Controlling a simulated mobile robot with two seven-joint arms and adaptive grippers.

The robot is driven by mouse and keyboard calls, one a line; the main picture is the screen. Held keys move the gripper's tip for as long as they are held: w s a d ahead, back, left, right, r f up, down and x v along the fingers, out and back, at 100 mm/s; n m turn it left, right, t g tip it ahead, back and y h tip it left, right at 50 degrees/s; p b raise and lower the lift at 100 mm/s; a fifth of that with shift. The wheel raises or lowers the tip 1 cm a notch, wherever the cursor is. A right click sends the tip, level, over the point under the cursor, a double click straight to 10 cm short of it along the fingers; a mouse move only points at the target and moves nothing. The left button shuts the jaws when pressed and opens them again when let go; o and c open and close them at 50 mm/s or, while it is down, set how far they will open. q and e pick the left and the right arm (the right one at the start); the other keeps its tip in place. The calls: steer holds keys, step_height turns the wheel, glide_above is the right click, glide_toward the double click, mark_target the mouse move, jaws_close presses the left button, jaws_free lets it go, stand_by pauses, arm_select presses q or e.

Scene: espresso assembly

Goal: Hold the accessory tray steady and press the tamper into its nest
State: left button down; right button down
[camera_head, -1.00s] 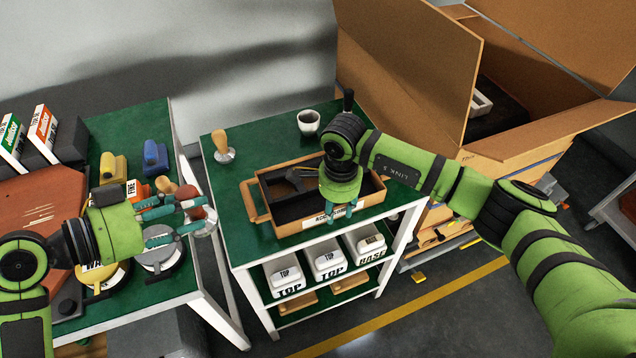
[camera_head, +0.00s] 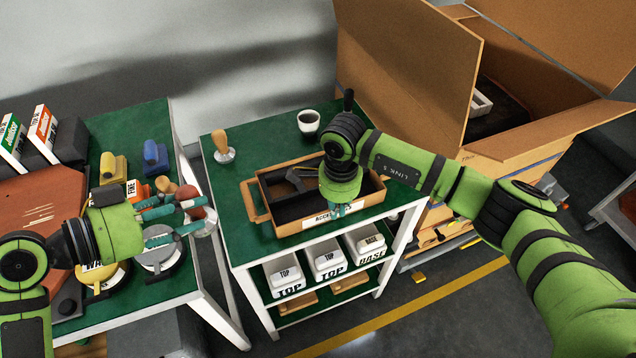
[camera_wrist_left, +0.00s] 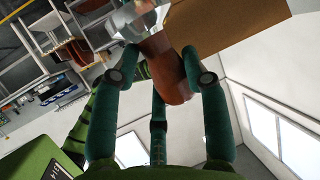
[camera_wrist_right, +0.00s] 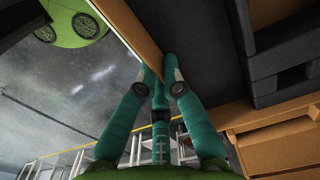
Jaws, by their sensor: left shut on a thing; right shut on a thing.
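The wooden accessory tray (camera_head: 290,228) sits near the front edge of the middle green table, with dark inserts inside. My right gripper (camera_head: 343,208) is at its front wall beside the label. In the right wrist view the fingers (camera_wrist_right: 168,80) are shut on the thin wooden wall (camera_wrist_right: 136,38). My left gripper (camera_head: 192,218) is shut on a tamper (camera_head: 205,222) with a red-brown handle and metal base, left of the tray and apart from it. In the left wrist view the tamper's handle (camera_wrist_left: 165,68) is between the fingers. My right wrist hides part of the tray's inside.
A wooden-handled tamper (camera_head: 222,148) and a white cup (camera_head: 308,122) stand behind the tray. White bins (camera_head: 328,260) sit on the shelf below. A large open carton (camera_head: 410,75) stands at the right. The left table (camera_head: 125,128) holds several tools and boxes.

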arm_select(q)
steer(key=shift+w, duration=0.1)
stand_by(0.5)
steer(key=shift+w+f+t, duration=0.2)
steer(key=shift+w+t, duration=0.1)
steer(key=shift+w, duration=0.05)
steer(key=w+d+f+n+t+y, duration=0.3)
steer(key=w+d+f, duration=0.15)
steer(key=w, duration=0.45)
steer(key=n+y, duration=0.2)
glide_above(280, 184)
steer(key=s, duration=0.4)
steer(key=shift+t, duration=0.4)
steer(key=shift+s+d+f, duration=0.1)
steer(key=shift+d+f, duration=0.05)
steer(key=shift+f, duration=1.3)
steer(key=shift+s+d+f, duration=0.1)
steer(key=shift+d+f, duration=0.05)
steer(key=shift+f, duration=1.3)
steer(key=c, duration=1.5)
jaws_free()
steer(key=shift+w, duration=0.1)
jaws_close()
steer(key=shift+f, duration=2.1)
steer(key=shift+f, duration=0.45)
